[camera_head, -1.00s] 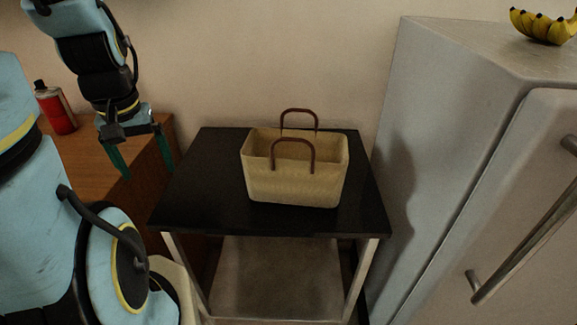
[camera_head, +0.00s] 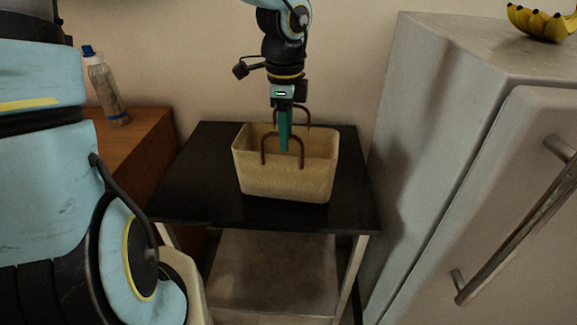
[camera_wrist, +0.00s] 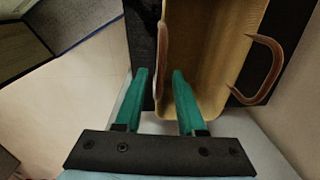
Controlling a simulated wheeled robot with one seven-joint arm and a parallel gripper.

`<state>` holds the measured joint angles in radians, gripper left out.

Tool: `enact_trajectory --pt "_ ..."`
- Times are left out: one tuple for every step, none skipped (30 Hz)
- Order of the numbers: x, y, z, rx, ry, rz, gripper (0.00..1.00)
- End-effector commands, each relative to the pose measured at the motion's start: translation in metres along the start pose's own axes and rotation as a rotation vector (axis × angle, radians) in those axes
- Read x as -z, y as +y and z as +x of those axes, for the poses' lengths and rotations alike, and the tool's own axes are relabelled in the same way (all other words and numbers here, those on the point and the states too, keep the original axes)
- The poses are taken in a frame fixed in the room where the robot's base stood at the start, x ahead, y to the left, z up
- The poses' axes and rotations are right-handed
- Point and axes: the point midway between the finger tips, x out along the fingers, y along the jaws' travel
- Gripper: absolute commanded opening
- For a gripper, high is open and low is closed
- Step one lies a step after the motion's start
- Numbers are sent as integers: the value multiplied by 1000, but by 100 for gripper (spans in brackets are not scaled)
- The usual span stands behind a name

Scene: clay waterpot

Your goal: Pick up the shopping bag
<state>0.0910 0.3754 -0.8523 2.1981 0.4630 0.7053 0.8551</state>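The shopping bag (camera_head: 287,181) is a tan, open-topped basket with two brown handles, standing upright on a black-topped stand. My gripper (camera_head: 285,149) points down over it, with a teal finger overlapping the front handle (camera_head: 264,151). In the wrist view, my gripper's two fingers (camera_wrist: 159,73) are apart. The front handle (camera_wrist: 162,58) shows edge-on in the gap between them, and I cannot tell whether either finger touches it. The rear handle (camera_wrist: 267,68) is to the right, outside the fingers. The bag (camera_wrist: 205,55) also shows there, partly hidden by the right finger.
The black tabletop (camera_head: 190,185) is clear around the bag. A grey fridge (camera_head: 430,150) with bananas (camera_head: 540,22) on top stands close on the right. A wooden cabinet (camera_head: 140,145) with a blue-capped bottle (camera_head: 106,90) is on the left. The wall is behind.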

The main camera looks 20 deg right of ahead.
Motion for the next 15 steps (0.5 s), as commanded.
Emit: enact_trajectory --pt "1 1 9 -3 1 1 39" --pt "1 0 13 -2 1 1 39" --pt "0 0 17 -2 1 0 39" --pt "0 0 20 -2 0 -1 39" --pt "0 0 22 -2 0 -2 39" --pt "0 0 23 -1 0 -2 39" --pt "0 0 25 -1 0 -2 39" --pt "0 0 26 -1 1 -2 39" --pt "0 1 30 -2 1 -1 39" --pt "0 1 34 -3 1 -2 39" --pt "-1 1 38 -5 1 -2 39" --pt "-1 1 44 -4 1 -2 39" --pt "-1 1 49 -5 1 -1 39" --pt "-1 2 54 -5 1 -1 39" --pt "-2 1 60 -3 1 -1 39"
